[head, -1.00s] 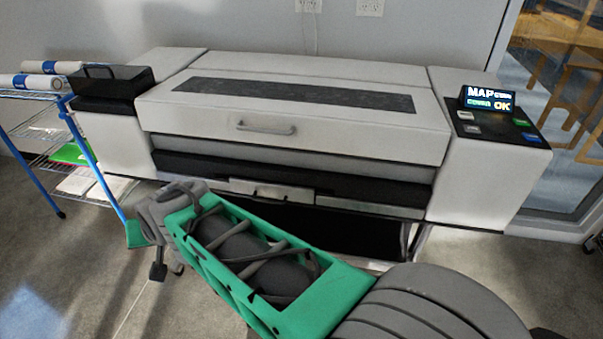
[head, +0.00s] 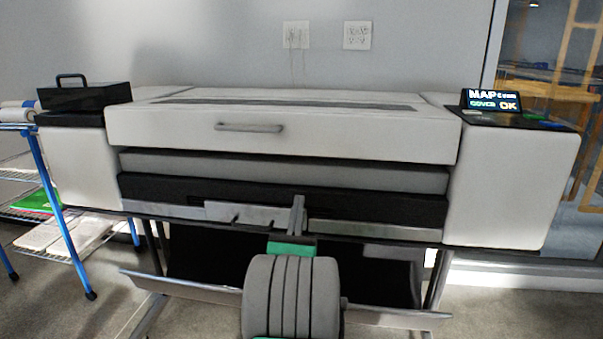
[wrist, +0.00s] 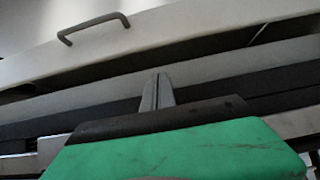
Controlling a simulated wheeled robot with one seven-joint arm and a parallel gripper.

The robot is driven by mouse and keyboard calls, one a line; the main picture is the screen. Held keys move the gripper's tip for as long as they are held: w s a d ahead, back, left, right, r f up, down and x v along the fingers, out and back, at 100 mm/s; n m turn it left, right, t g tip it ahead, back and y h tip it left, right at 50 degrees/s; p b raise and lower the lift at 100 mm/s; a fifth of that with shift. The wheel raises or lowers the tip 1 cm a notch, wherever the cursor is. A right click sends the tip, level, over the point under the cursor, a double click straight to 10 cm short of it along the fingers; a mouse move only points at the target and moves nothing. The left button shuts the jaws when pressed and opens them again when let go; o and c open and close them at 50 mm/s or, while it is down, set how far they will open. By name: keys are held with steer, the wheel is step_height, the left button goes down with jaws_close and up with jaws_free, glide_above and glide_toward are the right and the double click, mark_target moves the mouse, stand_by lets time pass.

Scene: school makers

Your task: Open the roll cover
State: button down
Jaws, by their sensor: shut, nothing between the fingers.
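The roll cover (head: 330,136) is the long white front panel on top of the wide plotter, and it looks closed. Its grey bar handle (head: 249,127) is left of the cover's middle; the handle also shows at the upper left of the wrist view (wrist: 93,25). My gripper (head: 298,204) is shut and empty, pointing up in front of the plotter's lower front, below and right of the handle and apart from it. In the wrist view, my gripper's fingers (wrist: 157,84) stand closed together in front of the grey strip below the cover.
A small screen (head: 490,100) reading "MAP" and "COVER OK" stands on the plotter's right end. A black box (head: 84,97) sits on the left end. A blue-framed wire rack (head: 42,180) stands at the left. A metal catch bar (head: 190,290) runs low in front.

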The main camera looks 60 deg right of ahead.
mark_target(304, 155)
steer(key=d+r+p, duration=0.1)
steer(key=r, duration=0.1)
steer(key=w+d+r+p, duration=0.1)
steer(key=d+r+p, duration=0.1)
steer(key=w+d+r+p, duration=0.1)
steer(key=r, duration=0.2)
steer(key=shift+d, duration=0.3)
steer(key=shift+r+p, duration=0.45)
steer(key=shift+r, duration=0.1)
steer(key=shift+r, duration=0.1)
